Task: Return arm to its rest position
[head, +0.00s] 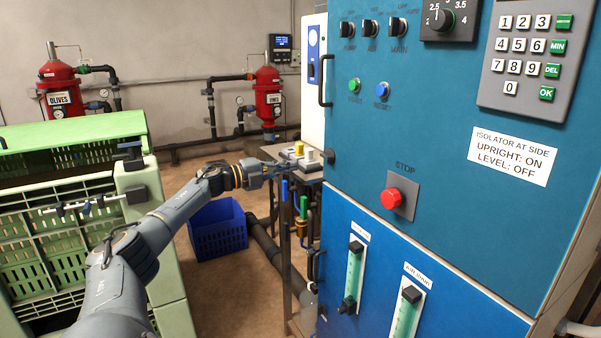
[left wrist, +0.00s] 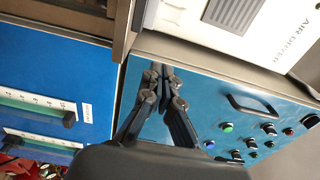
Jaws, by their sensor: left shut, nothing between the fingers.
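My left arm (head: 145,240) reaches in from the lower left of the head view, stretched out toward the side of the blue control cabinet (head: 440,130). My left gripper (head: 288,168) is at its end, near a small bench and the cabinet's left edge. In the left wrist view the gripper's fingers (left wrist: 160,72) are together with nothing between them, in front of the blue cabinet face. I cannot tell from these views whether the fingertips touch anything. My right gripper is not in view.
A green crate stack (head: 75,150) stands close beside my left arm. A blue crate (head: 217,229) sits on the floor beyond the arm. The small bench (head: 312,176) carries a yellow-topped device. Red tanks (head: 268,98) stand at the wall. A red stop button (head: 391,198) protrudes from the cabinet.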

